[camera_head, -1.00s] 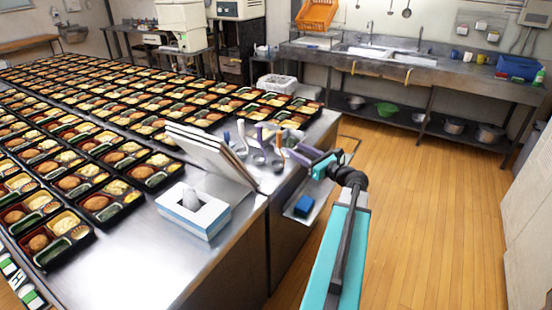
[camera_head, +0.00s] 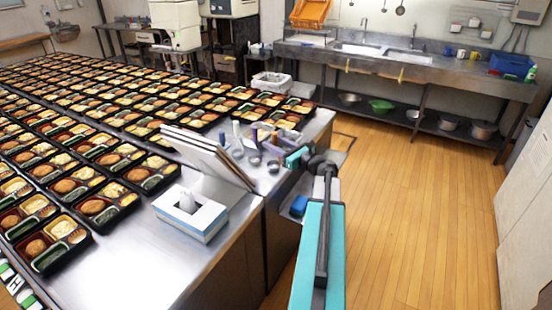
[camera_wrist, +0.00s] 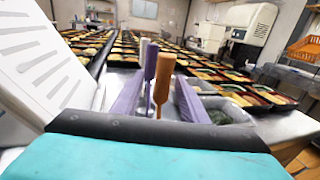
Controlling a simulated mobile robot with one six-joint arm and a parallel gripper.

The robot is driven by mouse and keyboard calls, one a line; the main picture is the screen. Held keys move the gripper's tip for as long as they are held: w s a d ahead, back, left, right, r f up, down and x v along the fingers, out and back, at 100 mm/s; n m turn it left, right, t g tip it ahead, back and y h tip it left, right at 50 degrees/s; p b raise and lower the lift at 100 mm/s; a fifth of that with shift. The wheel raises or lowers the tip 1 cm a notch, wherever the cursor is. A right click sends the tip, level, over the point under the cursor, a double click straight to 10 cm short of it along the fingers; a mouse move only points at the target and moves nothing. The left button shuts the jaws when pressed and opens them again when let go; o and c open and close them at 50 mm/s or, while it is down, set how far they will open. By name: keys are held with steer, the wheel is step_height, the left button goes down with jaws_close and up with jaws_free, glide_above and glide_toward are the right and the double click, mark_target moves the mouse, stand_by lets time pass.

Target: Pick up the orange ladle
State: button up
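The orange ladle's upright handle (camera_wrist: 163,82) stands between the two purple fingers of my gripper (camera_wrist: 158,100) in the wrist view. A purple handle (camera_wrist: 150,62) stands close beside and behind it, also between the fingers. The fingers are spread apart, with a gap on both sides of the orange handle. The ladle's lower end is hidden behind my gripper's body. In the head view my gripper (camera_head: 279,151) is at the ladles on the steel counter's right edge, and the orange handle is hard to make out there.
A tilted stack of white panels (camera_head: 208,155) stands just left of the ladles; it also fills the wrist view's left side (camera_wrist: 45,60). A white tissue box (camera_head: 190,213) sits in front. Rows of bento trays (camera_head: 95,205) cover the counter. Wooden floor (camera_head: 410,210) is open at right.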

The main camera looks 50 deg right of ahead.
stand_by(0.3)
steer(key=shift+w+d+p, duration=0.2)
steer(key=shift+w+p, duration=0.3)
steer(key=shift+w, duration=0.4)
steer(key=w+p, duration=0.1)
steer(key=w, duration=0.2)
steer(key=shift+w+f, duration=0.2)
jaws_close()
